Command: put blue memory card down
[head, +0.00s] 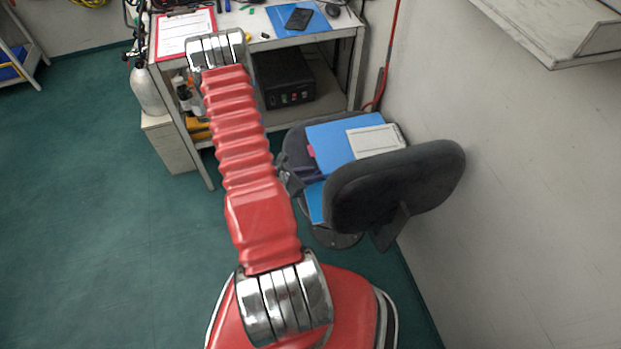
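I cannot make out the blue memory card for certain. My red, ribbed arm reaches away over the floor to the workbench (345,36), and its far chrome joint covers part of the bench's front edge. My gripper does not show, so I cannot see whether it holds the card. On the bench top lie a red clipboard with a white sheet (186,31), a blue mat (318,22) with a black phone (299,18) on it, and small green and blue bits (252,9) near the back edge.
A black box (284,76) stands on the bench's lower shelf. An office chair (398,183) with blue folders (335,140) and a pale tablet-like item (375,140) stands to the right. A white cylinder (147,90) is at the bench's left. Green floor at left is clear.

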